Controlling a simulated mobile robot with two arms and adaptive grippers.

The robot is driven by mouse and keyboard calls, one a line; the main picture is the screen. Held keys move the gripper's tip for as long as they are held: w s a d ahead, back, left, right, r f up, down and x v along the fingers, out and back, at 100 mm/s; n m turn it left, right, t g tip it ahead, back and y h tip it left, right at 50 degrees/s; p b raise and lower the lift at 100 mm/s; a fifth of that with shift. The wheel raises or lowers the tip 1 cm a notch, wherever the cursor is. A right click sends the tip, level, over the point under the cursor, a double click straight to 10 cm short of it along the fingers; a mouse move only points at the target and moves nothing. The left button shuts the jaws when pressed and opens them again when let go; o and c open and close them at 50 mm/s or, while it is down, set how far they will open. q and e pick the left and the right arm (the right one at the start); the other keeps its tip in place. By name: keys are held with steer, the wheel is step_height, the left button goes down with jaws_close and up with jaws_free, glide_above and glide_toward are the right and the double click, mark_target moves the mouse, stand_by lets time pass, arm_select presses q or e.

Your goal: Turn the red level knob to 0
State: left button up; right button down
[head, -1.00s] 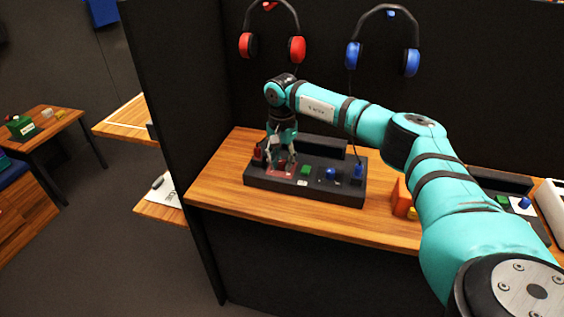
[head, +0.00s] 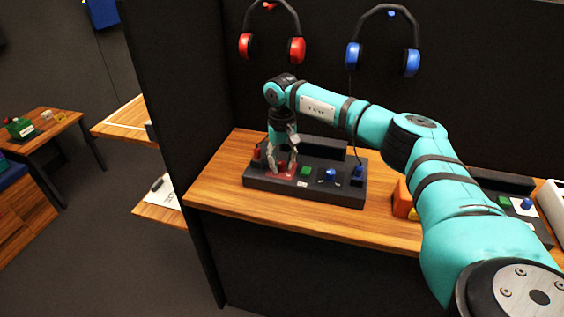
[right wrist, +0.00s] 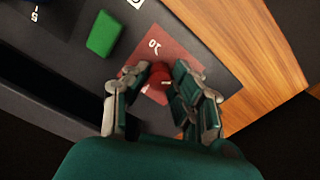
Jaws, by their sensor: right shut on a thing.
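The red level knob (right wrist: 157,84) sits on a red square plate (right wrist: 178,52) on the black panel (head: 325,192). In the right wrist view a white mark shows on the knob, and a white marking reading about "10" is on the plate. My right gripper (right wrist: 160,82) points down at the knob and is shut on it, with a finger on each side. In the head view my right gripper (head: 283,168) is at the panel's left part and hides most of the knob. My left gripper is in no view.
Red and blue headphones (head: 297,49) hang on the dark wall behind. An orange block (head: 402,198) stands to the right.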

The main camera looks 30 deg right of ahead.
mark_target(282, 163)
steer(key=shift+w+r, duration=0.1)
steer(key=shift+r, duration=0.05)
steer(key=c, duration=1.1)
jaws_free()
step_height(282, 163, up, 12)
